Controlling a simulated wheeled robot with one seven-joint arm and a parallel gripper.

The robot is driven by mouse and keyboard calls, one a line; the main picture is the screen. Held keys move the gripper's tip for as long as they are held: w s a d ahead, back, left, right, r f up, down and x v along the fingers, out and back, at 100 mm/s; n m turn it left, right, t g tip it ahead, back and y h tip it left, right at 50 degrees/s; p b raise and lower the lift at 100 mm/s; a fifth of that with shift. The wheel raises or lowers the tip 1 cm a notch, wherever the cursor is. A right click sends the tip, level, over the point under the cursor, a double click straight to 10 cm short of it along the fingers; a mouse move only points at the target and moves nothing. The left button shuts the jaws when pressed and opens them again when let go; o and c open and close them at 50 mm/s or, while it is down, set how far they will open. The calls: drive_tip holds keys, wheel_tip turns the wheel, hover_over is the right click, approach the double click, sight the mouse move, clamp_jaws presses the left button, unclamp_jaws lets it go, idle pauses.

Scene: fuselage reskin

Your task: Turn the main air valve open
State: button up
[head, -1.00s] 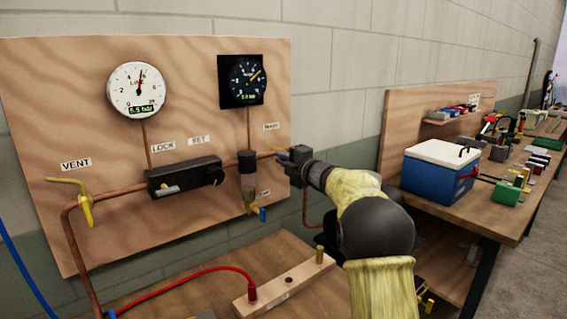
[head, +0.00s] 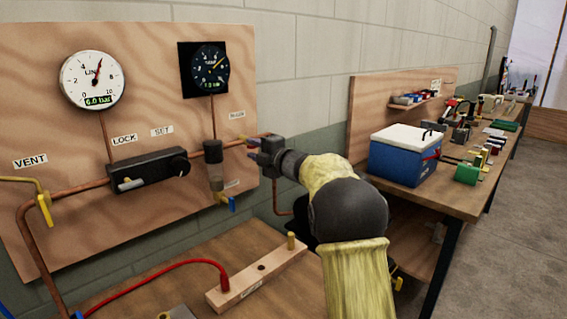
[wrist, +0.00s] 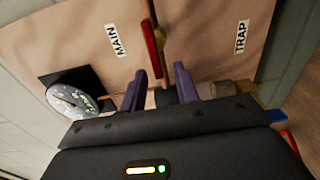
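The MAIN label (wrist: 115,40) is on the plywood board, beside a copper pipe. A red lever (wrist: 152,48) shows by this pipe in the wrist view and looks roughly in line with it. I take it for the main air valve's handle. My gripper (wrist: 160,84) is open, its two purple fingers apart, with the red lever beyond the fingertips and a dark fitting (wrist: 165,98) seen between the fingers. I cannot tell whether either finger touches the lever. In the head view my gripper (head: 253,146) is at the board's right edge, and it hides the valve there.
The board carries a white line gauge (head: 92,80) reading 6.0 bar, a dark gauge (head: 205,69), a black lock block (head: 148,170) and a yellow vent lever (head: 45,210). A blue cooler (head: 405,155) stands on the right bench. A wooden block (head: 258,280) lies below.

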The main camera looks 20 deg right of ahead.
drive_tip(key=b+v, duration=0.2)
drive_tip(key=v, duration=1.3)
drive_tip(key=shift+f, duration=0.1)
